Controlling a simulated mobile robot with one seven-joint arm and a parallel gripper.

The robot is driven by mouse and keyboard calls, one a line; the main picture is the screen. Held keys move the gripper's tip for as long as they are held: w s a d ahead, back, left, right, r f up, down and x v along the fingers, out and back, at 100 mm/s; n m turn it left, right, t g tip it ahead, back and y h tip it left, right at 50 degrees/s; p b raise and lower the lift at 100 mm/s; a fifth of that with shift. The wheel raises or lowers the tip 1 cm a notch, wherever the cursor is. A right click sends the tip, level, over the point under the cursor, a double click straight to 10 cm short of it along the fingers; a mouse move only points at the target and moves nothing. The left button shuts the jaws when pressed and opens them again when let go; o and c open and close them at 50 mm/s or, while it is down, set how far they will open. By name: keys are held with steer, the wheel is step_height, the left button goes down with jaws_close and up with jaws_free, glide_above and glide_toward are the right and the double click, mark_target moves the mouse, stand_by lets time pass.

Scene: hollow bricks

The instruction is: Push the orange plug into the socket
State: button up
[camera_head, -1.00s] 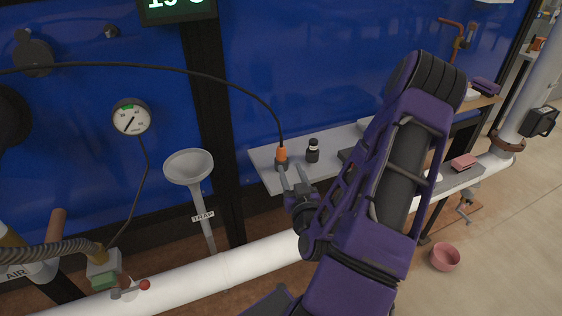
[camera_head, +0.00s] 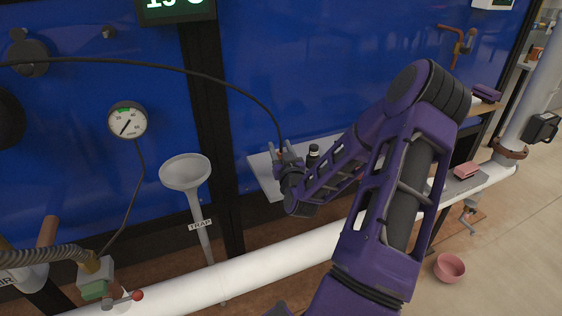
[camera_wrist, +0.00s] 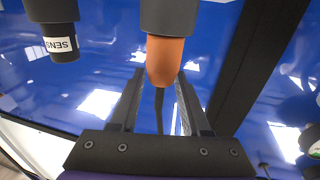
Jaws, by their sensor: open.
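The orange plug (camera_head: 280,154) is mostly hidden by my gripper (camera_head: 285,148) in the head view, at the shelf's left end. Its black cable rises from it and arcs left. In the wrist view the orange plug (camera_wrist: 165,60) meets a dark grey cylinder (camera_wrist: 168,16), which looks like the socket. How deep the plug sits cannot be told. My gripper (camera_wrist: 160,74) is open, one finger on each side of the plug and cable in the picture. No contact is clear.
The pale shelf (camera_head: 268,183) runs along the blue wall. A funnel (camera_head: 186,172) and a white pipe (camera_head: 265,264) lie left and below.

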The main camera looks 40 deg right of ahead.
steer(key=shift+x, duration=1.1)
jaws_close()
